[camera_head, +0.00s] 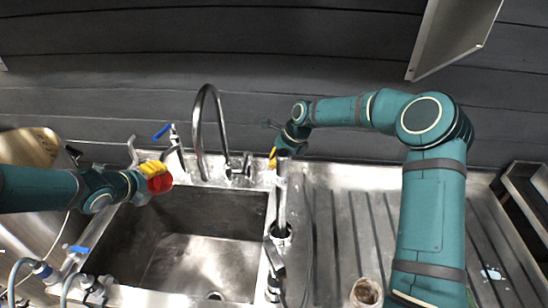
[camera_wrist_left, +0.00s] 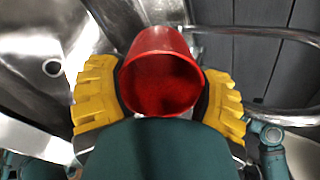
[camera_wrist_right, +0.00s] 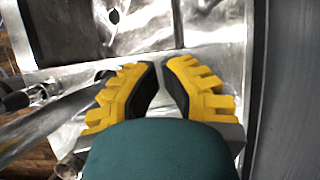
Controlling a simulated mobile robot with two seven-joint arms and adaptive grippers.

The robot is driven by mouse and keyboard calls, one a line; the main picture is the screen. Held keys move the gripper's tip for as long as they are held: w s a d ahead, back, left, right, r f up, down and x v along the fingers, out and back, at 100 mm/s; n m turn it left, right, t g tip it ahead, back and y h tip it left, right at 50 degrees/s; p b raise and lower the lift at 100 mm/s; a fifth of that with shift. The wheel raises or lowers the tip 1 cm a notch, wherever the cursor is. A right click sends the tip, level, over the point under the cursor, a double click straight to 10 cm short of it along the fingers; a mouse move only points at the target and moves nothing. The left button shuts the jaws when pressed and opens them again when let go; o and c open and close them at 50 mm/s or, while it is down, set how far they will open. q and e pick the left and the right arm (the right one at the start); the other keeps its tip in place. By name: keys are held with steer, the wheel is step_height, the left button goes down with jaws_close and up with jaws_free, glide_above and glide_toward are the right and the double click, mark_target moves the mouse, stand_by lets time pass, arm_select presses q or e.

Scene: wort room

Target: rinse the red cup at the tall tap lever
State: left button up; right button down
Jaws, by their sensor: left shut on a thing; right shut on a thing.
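The red cup (camera_head: 160,184) is in my left gripper (camera_head: 153,171), above the sink's left rim and left of the arched tap spout (camera_head: 205,125). The left wrist view shows the cup (camera_wrist_left: 160,75) between both yellow fingers, its empty mouth facing that camera. My right gripper (camera_head: 273,157) is at the back of the sink, by the top of an upright metal post (camera_head: 282,200). In the right wrist view its fingers (camera_wrist_right: 162,75) are nearly together. What they grip, apparently the tall tap lever, is mostly hidden. I see no running water.
The deep steel sink (camera_head: 205,285) lies below and between the arms. A blue-handled tap (camera_head: 162,131) stands behind my left gripper. The ribbed drainboard (camera_head: 340,225) is right of the sink, with a small pale container (camera_head: 366,292) at its front. Blue-handled fittings (camera_head: 78,249) stand front left.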

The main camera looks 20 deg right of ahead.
mark_target(246, 163)
steer(key=w+a+f, duration=0.2)
steer(key=a+f, duration=0.3)
steer(key=a, duration=0.1)
steer(key=shift+w+a, duration=0.15)
steer(key=shift+w, duration=0.15)
steer(key=shift+a+f, duration=0.1)
steer(key=shift+w+a, duration=0.15)
steer(key=shift+a, duration=0.55)
